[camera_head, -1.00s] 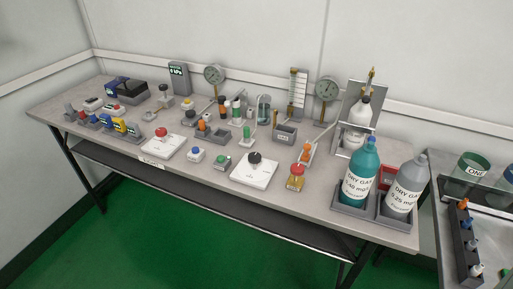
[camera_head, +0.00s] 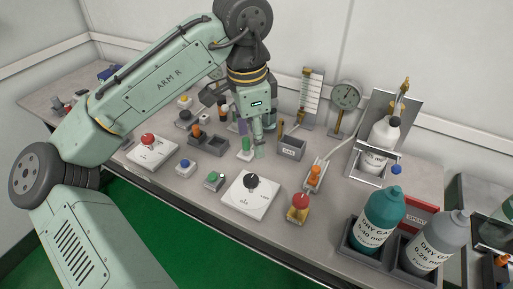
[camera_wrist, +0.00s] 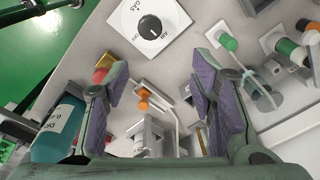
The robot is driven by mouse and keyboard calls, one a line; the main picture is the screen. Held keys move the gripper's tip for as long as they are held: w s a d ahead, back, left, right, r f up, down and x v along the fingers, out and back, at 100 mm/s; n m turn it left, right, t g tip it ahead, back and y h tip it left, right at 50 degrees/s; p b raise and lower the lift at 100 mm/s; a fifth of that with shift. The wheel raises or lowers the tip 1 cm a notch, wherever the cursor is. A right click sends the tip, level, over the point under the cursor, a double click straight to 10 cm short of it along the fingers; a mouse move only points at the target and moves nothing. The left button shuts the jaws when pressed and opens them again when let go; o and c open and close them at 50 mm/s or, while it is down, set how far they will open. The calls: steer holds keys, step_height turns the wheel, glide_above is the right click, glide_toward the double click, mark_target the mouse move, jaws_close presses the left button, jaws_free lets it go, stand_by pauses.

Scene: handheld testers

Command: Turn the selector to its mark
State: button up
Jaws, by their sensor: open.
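The selector is a black round knob (camera_head: 251,181) with a white pointer line, on a square white plate (camera_head: 245,205) near the front edge of the bench. In the wrist view the knob (camera_wrist: 150,27) shows at the top, beyond the fingertips, with small lettering on the plate around it. My gripper (camera_head: 250,137) hangs above the bench, behind the plate in the head view and apart from the knob. In the wrist view its purple-padded fingers (camera_wrist: 161,80) are spread wide with nothing held between them.
A red knob on another white plate (camera_head: 150,152), a blue button (camera_head: 185,167) and a green button (camera_head: 213,181) stand to the left. Gas bottles (camera_head: 381,219) fill the right end.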

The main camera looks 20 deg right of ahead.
mark_target(251, 178)
steer(key=shift+y, duration=0.4)
steer(key=f, duration=0.7)
steer(key=a+f, duration=0.1)
steer(key=f, duration=0.3)
steer(key=shift+s+f, duration=0.15)
steer(key=shift+s, duration=0.2)
steer(key=c, duration=1.1)
steer(key=shift+c, duration=0.4)
steer(key=shift+m, duration=0.3)
